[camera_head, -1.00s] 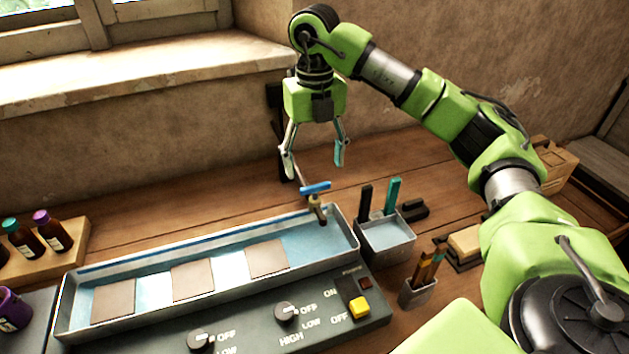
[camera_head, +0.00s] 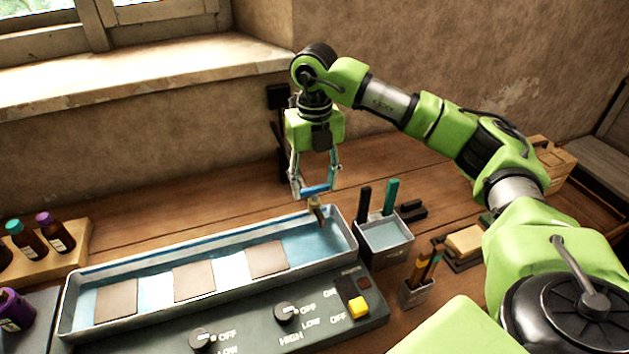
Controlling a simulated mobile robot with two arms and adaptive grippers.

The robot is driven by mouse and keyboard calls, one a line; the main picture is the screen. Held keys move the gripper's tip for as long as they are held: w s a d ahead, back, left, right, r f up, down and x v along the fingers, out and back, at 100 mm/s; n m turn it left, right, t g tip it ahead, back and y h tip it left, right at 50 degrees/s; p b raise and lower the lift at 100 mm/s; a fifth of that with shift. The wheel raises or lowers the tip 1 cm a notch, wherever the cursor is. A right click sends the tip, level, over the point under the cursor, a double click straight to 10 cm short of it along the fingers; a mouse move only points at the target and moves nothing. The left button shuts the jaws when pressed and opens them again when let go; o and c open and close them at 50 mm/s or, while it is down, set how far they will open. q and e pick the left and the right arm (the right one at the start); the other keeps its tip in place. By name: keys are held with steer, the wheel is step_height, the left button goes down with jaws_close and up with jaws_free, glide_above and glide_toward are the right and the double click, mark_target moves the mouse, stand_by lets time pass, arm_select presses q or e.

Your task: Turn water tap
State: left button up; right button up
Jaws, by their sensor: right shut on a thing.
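The water tap has a blue handle (camera_head: 315,190) on top and a brass spout (camera_head: 318,212) that points down over the right end of a long metal tray (camera_head: 205,246). My right gripper (camera_head: 315,188) comes down from above, and its two fingers are closed on the blue handle from either side. The handle lies roughly level across the tap's top. No water stream can be made out. The tap's pipe behind the gripper is mostly hidden. My left gripper is not in view.
Three flat grey plates lie in the tray. The control panel (camera_head: 250,325) in front has knobs and a yellow switch (camera_head: 359,306). A tool cup (camera_head: 385,236) and a smaller pen holder (camera_head: 417,292) stand right. Bottles (camera_head: 55,233) stand left. Open table lies behind the tray.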

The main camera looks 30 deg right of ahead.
steer(key=n+b, duration=0.1)
steer(key=n, duration=0.2)
steer(key=shift+n, duration=0.4)
steer(key=n+b, duration=0.1)
steer(key=n, duration=0.4)
steer(key=shift+n+b, duration=0.3)
steer(key=shift+n, duration=0.1)
stand_by(0.3)
steer(key=o, duration=1.1)
steer(key=shift+r, duration=0.1)
